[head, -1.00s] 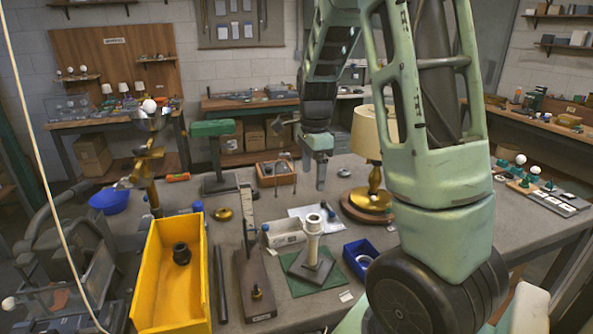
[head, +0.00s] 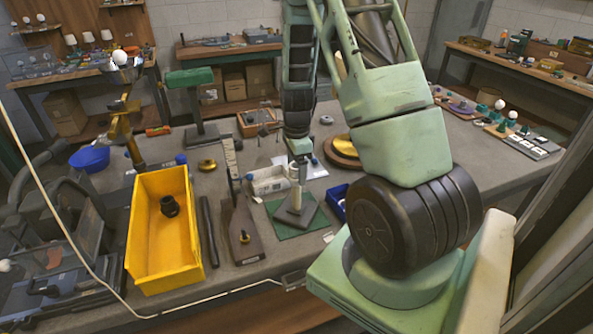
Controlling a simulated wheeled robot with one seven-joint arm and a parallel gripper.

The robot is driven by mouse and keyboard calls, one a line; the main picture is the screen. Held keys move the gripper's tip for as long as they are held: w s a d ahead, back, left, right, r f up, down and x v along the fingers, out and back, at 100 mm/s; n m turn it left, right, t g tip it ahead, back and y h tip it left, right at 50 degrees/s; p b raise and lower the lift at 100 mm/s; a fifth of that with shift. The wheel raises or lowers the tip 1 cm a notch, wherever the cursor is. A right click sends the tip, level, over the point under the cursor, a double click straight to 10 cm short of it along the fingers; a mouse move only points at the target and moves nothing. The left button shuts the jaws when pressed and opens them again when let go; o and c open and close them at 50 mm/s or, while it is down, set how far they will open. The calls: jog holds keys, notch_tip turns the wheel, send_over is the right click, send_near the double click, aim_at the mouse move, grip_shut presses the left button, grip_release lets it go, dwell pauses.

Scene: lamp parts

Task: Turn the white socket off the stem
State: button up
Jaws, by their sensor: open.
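The pale stem (head: 295,201) stands upright on a square grey base (head: 305,214) on a green mat (head: 282,228). The white socket at its top is mostly covered by my gripper (head: 298,174) in the head view. My gripper points down and is open, right at the top of the stem. I cannot tell whether its fingers are around the socket or just in front of it, or whether they touch it.
A yellow bin (head: 146,258) with a black ring-like part (head: 169,206) stands at left. A dark rod (head: 209,231) and a brown board (head: 239,238) lie between bin and mat. A white box (head: 268,181) and a blue tray (head: 338,196) are close to the stem.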

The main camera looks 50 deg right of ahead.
jog(key=shift+f, duration=1.25)
jog(key=c, duration=1.2)
jog(key=n, duration=0.6)
jog(key=shift+r+n, duration=0.1)
jog(key=shift+n, duration=0.3)
jog(key=n, duration=0.7)
